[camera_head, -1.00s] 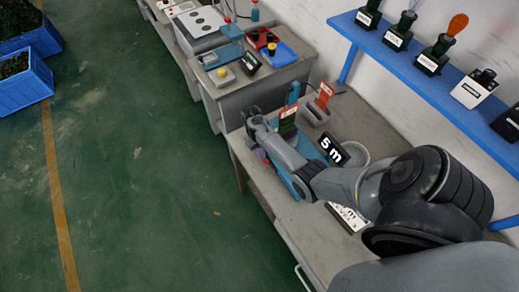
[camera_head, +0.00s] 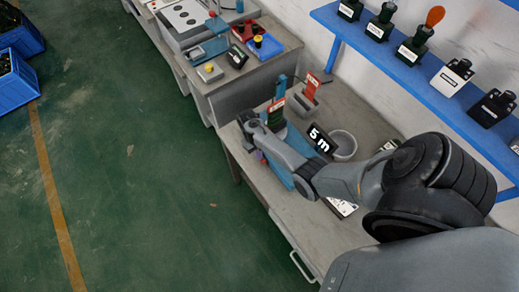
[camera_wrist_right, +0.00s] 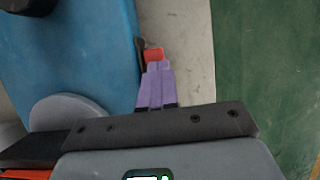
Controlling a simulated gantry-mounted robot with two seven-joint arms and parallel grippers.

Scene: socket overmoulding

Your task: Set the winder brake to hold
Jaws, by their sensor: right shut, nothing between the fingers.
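The winder's long blue base (camera_head: 277,172) lies on the grey bench and fills the left of the wrist view (camera_wrist_right: 75,65). A small red tip (camera_wrist_right: 153,54) on a dark lever (camera_wrist_right: 140,55) shows at the base's edge; I take it for the brake lever, but its setting cannot be told. My right gripper (camera_wrist_right: 155,80) has its purple fingers shut and empty, right at the red tip; touching or just apart is unclear. In the head view its fingers (camera_head: 261,157) are small, at the bench's front edge. My left gripper is not in view.
A black "5 m" sign (camera_head: 321,139) and a round grey container (camera_head: 344,145) stand behind my right forearm. Red-labelled cards (camera_head: 311,86) stand at the bench's back. A blue shelf (camera_head: 410,75) holds several labelled units. The green floor (camera_head: 140,190) in front is clear.

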